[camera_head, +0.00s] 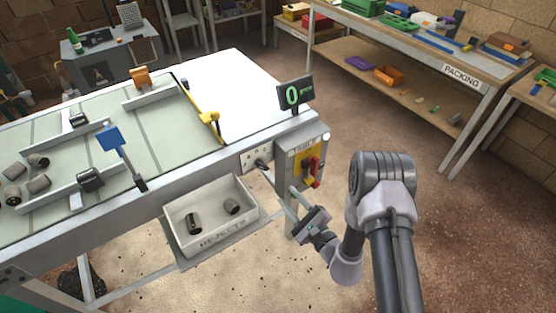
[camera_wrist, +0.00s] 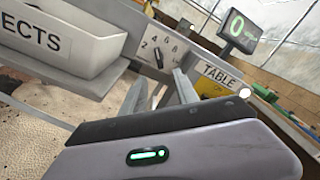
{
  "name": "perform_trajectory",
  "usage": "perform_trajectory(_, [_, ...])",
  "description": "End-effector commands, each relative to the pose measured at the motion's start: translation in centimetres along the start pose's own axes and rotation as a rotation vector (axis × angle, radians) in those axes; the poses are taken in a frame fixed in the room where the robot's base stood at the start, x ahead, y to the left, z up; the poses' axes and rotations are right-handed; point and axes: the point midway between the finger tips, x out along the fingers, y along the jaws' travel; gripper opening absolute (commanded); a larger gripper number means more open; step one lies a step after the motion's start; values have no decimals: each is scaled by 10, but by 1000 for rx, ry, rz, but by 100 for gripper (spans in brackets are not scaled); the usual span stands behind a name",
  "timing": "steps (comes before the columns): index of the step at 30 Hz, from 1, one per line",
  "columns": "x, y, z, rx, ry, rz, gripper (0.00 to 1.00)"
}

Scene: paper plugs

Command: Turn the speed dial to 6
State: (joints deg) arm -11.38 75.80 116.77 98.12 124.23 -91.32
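The speed dial (camera_wrist: 158,57) is a small dark knob on a pale panel with numbers around it, including 2, 4, 6 and 8. In the head view the dial (camera_head: 260,163) is on the front of the table's right end. I cannot tell exactly which number its pointer marks. A display (camera_head: 295,94) above reads a green 0; it also shows in the wrist view (camera_wrist: 237,28). My gripper (camera_wrist: 160,77) is open and empty, its two fingers apart and directed toward the dial panel. In the head view my gripper (camera_head: 278,182) is in front of and below the panel.
A grey box labelled TABLE (camera_head: 309,160) with a red handle is right of the dial. A white REJECTS bin (camera_head: 211,242) holding two dark plugs is below left. The conveyor table (camera_head: 150,150) carries several plugs. A packing bench (camera_head: 420,60) stands behind right.

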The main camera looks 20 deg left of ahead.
Motion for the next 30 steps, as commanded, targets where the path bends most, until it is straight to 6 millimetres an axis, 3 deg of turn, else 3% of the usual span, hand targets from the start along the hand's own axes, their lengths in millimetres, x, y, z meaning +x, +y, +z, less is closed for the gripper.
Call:
perform_trajectory(9, [92,3,0,-2,-9,2,36])
perform_trajectory(15, [136,3,1,1,-7,3,36])
perform_trajectory(21, [156,2,2,2,-5,3,36])
perform_trajectory(30, [159,1,2,3,-4,4,34])
